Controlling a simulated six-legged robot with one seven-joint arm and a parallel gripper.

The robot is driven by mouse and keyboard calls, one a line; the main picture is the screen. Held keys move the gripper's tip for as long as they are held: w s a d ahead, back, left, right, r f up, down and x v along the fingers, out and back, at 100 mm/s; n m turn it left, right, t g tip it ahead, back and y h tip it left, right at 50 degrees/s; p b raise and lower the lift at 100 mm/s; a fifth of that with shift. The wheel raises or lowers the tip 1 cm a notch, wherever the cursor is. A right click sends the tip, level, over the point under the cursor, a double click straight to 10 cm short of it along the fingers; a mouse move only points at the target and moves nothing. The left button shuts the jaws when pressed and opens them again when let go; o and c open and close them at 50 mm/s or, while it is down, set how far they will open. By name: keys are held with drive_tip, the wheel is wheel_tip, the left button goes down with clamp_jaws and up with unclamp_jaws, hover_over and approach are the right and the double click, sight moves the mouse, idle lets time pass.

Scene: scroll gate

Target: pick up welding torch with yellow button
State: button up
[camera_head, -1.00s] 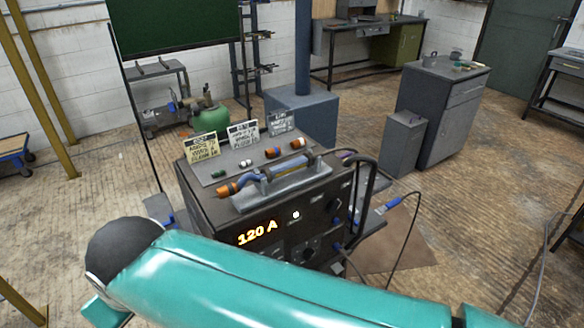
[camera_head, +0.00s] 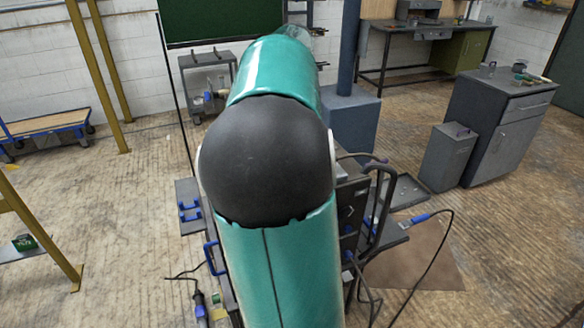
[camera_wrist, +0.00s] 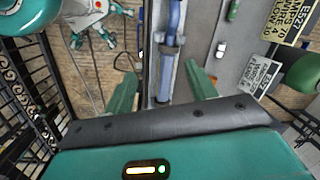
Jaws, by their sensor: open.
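In the wrist view a long blue torch (camera_wrist: 165,75) lies along a grey cradle (camera_wrist: 177,85) on top of the welding machine. My gripper (camera_wrist: 161,82) is open, with one green finger on each side of the cradle and torch. I cannot tell how far above the torch the fingers are, and no yellow button can be made out. In the head view my arm covers the torch, the gripper and most of the welding machine (camera_head: 352,190).
Label cards (camera_wrist: 290,18) and small coloured pieces (camera_wrist: 221,51) are on the machine top beside the cradle. A handle frame (camera_head: 386,190) rises at the machine's right. A cable (camera_head: 440,260) loops over the floor there.

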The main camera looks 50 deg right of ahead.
drive_tip(key=d+r+m+g, duration=0.1)
drive_tip(key=d+m, duration=0.2)
drive_tip(key=d, duration=0.3)
drive_tip(key=shift+m+h, duration=0.4)
wheel_tip(320, 180, down, 7)
drive_tip(key=shift+s+f, duration=0.1)
wheel_tip(320, 180, down, 6)
drive_tip(key=shift+a+f, duration=0.1)
drive_tip(key=shift+f, duration=0.1)
drive_tip(key=shift+c, duration=0.3)
drive_tip(key=c, duration=1.1)
